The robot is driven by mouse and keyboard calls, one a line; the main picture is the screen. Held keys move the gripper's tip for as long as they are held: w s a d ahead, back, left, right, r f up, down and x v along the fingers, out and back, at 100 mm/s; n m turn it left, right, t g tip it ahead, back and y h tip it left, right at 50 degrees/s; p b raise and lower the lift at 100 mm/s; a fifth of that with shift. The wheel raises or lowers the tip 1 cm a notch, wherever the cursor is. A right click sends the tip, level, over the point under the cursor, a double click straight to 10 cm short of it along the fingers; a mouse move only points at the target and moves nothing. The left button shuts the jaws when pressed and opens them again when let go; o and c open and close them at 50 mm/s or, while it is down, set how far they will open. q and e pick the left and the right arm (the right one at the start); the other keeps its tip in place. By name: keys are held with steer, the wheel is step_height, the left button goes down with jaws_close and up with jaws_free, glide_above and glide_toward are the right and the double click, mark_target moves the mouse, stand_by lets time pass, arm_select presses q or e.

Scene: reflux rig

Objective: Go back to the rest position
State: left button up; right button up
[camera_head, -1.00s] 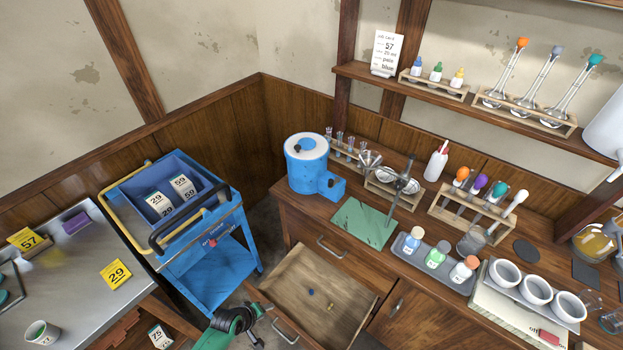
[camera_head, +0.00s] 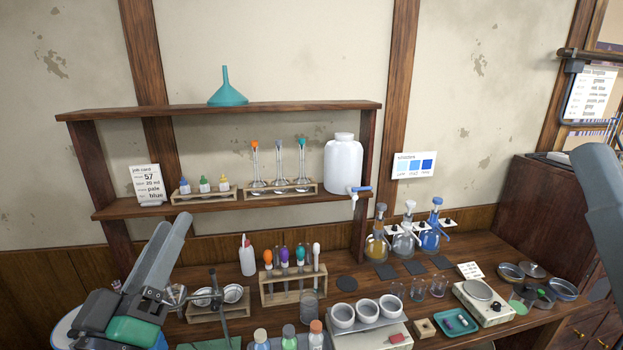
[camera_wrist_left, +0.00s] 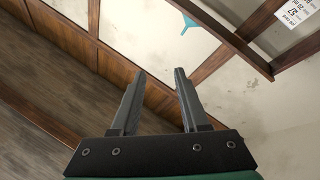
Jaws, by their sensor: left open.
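My left gripper (camera_head: 178,296) is at the lower left of the head view, in front of the bench's left part. In the left wrist view its two fingers (camera_wrist_left: 157,88) stand apart with nothing between them. Beyond them are wood panelling, pale wall and the underside of a shelf. A grey part of my right arm shows at the right edge of the head view, but its gripper is out of view.
The wooden bench (camera_head: 455,258) holds a tube rack (camera_head: 293,296), white bowls (camera_head: 367,311), dispenser bottles (camera_head: 403,240) and a scale (camera_head: 484,303). Above it, a wall shelf (camera_head: 225,207) carries flasks, small bottles and a white jug (camera_head: 343,165). A teal funnel (camera_head: 227,90) stands on top.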

arm_select(q)
steer(key=s+d+r+m+t, duration=0.1)
steer(key=s+r+m+t, duration=0.45)
steer(key=s+r, duration=0.9)
step_height(320, 180, up, 24)
steer(key=p, duration=2.4)
steer(key=shift+w+f+m+g+h+p, duration=0.15)
steer(key=shift+f+m+g+h+p, duration=0.15)
steer(key=shift+m+g+h, duration=0.15)
